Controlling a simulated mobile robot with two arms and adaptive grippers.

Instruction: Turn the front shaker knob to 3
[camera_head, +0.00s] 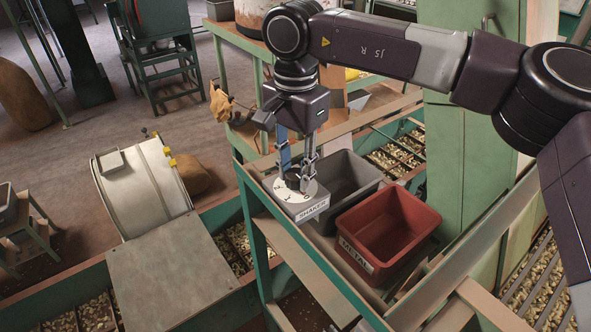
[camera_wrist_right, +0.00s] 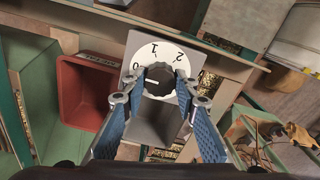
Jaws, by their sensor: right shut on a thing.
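The shaker box (camera_head: 311,212) is a small grey box with a SHAKER label and a white dial on top. In the right wrist view the white dial (camera_wrist_right: 154,48) shows 0, 1 and 2; the rest of its scale is hidden behind my right finger. The black knob (camera_wrist_right: 160,86) sits in the dial's middle, and its white mark points left, close to the 0. My right gripper (camera_wrist_right: 160,80) is shut on the knob, one finger on each side. In the head view my right gripper (camera_head: 297,178) comes down on it from above. My left gripper is not in view.
A red METAL bin (camera_head: 388,226) and a grey bin (camera_head: 351,175) stand beside the shaker box on the green-framed stand (camera_head: 254,222). A tan glove (camera_head: 221,102) hangs at a bench corner. Troughs of nuts (camera_head: 234,246) lie below. Open floor is at the left.

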